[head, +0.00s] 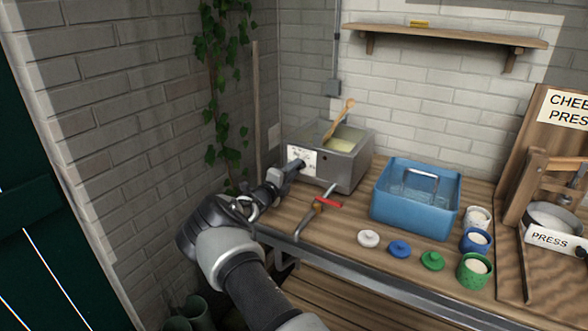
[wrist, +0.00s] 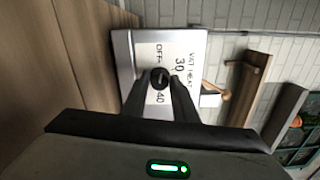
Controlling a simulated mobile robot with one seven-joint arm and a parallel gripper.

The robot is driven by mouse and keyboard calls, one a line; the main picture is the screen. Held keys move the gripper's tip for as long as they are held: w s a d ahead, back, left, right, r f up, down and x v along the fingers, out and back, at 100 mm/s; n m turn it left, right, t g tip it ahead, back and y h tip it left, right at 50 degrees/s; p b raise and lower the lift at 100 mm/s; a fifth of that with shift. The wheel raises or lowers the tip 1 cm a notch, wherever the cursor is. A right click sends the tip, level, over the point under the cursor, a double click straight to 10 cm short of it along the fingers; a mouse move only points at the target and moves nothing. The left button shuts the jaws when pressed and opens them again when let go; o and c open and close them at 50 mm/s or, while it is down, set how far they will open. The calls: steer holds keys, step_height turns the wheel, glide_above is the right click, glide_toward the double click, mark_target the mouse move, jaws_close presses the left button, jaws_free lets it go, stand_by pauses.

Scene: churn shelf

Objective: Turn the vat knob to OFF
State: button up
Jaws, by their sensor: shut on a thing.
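The vat (head: 345,170) is a grey metal box at the back left end of the bench. A white dial plate on its front (head: 301,158) reads VAT HEAT in the wrist view (wrist: 183,52), with OFF, 30 and 40 marks, turned sideways there. The black vat knob (wrist: 159,76) sits in the middle of the plate. My gripper (head: 297,166) reaches the plate from the front left. Its two dark fingers (wrist: 161,88) are shut on the knob. I cannot tell which mark the knob points to. In the head view my fingers hide the knob.
A wooden spoon (head: 345,112) stands in the vat. A red-handled tool (head: 318,210) lies in front of it. A blue caddy (head: 411,205), lids and cups stand to the right. A brick wall and ivy (head: 222,90) are close on the left.

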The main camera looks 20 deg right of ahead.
steer(key=shift+f+n, duration=0.15)
steer(key=shift+n, duration=0.75)
steer(key=o, duration=1)
steer(key=shift+o, duration=0.2)
steer(key=shift+s+a, duration=0.15)
steer(key=shift+a, duration=0.1)
steer(key=p+v, duration=0.2)
steer(key=v, duration=1.5)
steer(key=shift+d, duration=0.1)
